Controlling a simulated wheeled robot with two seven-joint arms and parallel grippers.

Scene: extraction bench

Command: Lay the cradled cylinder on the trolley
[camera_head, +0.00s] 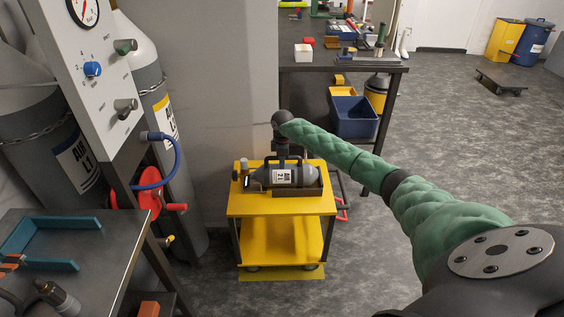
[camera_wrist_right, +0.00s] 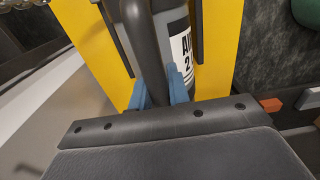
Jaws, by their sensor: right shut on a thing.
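The grey cylinder (camera_head: 283,177), with a white label, lies on its side over the yellow trolley's top (camera_head: 252,208), within a dark low-walled holder (camera_head: 299,191). I cannot tell whether it bears fully on the trolley. My right gripper (camera_head: 284,153) is above the cylinder, at its handle. In the right wrist view, the blue fingers (camera_wrist_right: 165,92) are shut on the dark handle bar (camera_wrist_right: 146,45), with the labelled cylinder body (camera_wrist_right: 177,25) beyond it. The fingertips are partly hidden by the handle. My left gripper is not in view.
A bench (camera_head: 110,235) with a teal U-shaped bracket (camera_head: 72,265) stands at the lower left. Tall gas cylinders (camera_head: 165,130) and a gauge panel (camera_head: 95,70) stand left of the trolley. A workbench (camera_head: 340,68) with a blue bin (camera_head: 354,118) is behind. Floor to the right is open.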

